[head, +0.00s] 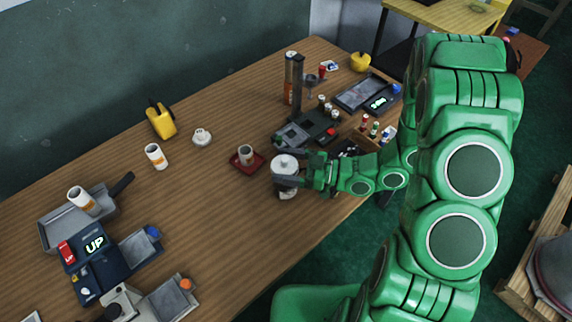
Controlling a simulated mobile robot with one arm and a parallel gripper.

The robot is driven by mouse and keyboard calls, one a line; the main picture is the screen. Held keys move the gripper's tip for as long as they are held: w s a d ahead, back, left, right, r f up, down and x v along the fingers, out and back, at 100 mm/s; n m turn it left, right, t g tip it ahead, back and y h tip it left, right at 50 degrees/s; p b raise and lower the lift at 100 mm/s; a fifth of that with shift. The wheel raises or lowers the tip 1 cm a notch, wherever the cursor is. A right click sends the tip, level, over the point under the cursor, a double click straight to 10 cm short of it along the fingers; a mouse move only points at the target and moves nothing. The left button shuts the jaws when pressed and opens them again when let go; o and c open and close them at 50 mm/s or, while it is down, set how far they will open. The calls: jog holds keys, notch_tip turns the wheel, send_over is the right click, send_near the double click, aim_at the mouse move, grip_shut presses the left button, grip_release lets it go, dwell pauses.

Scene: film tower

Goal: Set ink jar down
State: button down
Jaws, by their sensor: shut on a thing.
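The jar is upright between the fingers. Its lower part (285,192) shows below them. I cannot tell whether its base touches the table.
A cup on a red saucer (260,159) stands just left of the jar. A dark machine (312,128) with a tall column is behind my gripper. Bare table lies front-left of the jar.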

jog(key=shift+f, duration=0.2)
grip_release()
jog(key=shift+r, duration=0.15)
jog(key=s+d, duration=0.1)
jog(key=d, duration=1.1)
jog(key=shift+s, duration=0.2)
dwell(0.5)
